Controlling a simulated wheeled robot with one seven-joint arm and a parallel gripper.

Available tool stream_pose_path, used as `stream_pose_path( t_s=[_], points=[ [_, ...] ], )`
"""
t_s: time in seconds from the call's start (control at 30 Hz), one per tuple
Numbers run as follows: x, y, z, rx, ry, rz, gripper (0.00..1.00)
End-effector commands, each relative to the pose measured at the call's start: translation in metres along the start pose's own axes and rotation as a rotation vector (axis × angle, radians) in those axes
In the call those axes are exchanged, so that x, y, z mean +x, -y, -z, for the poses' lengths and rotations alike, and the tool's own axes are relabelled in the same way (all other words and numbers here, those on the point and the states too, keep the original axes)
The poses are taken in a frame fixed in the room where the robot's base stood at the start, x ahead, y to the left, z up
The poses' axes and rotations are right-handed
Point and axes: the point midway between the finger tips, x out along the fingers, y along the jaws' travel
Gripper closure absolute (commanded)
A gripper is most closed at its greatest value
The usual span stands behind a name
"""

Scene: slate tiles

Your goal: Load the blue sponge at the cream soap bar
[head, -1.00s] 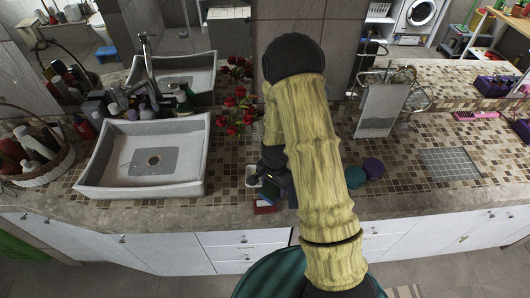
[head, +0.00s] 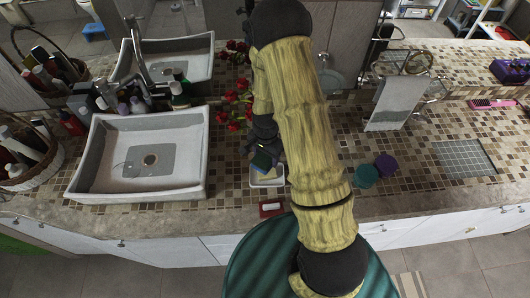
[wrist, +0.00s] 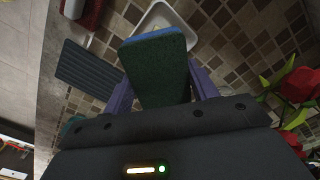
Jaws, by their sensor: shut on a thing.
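The blue sponge (wrist: 158,65) has a dark green face and a blue edge. My gripper (wrist: 163,88) is shut on it, with a purple finger at each side. In the head view my gripper (head: 261,152) holds the sponge (head: 262,161) over the back of a small white dish (head: 268,178) on the tiled counter. The dish also shows in the wrist view (wrist: 161,16), just beyond the sponge's blue edge and partly hidden by it. I cannot clearly make out the cream soap bar.
A red item with a pale top (head: 271,208) lies near the counter's front edge. A grey ridged pad (wrist: 88,72) lies beside it. The sink (head: 145,155) is left of the dish, red flowers (head: 235,110) stand behind, and teal (head: 366,175) and purple (head: 386,165) round things lie right.

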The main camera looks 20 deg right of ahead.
Motion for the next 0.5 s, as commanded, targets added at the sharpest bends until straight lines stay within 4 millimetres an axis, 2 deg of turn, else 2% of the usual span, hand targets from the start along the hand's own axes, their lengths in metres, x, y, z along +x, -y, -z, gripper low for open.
stream_pose_path(
  t_s=[0.27, 0.5],
  points=[
    [0.001, -0.003, 0.004, 0.011, 0.000, 0.000, 0.60],
    [0.013, 0.000, 0.000, 0.000, 0.001, 0.000, 0.60]
  ],
)
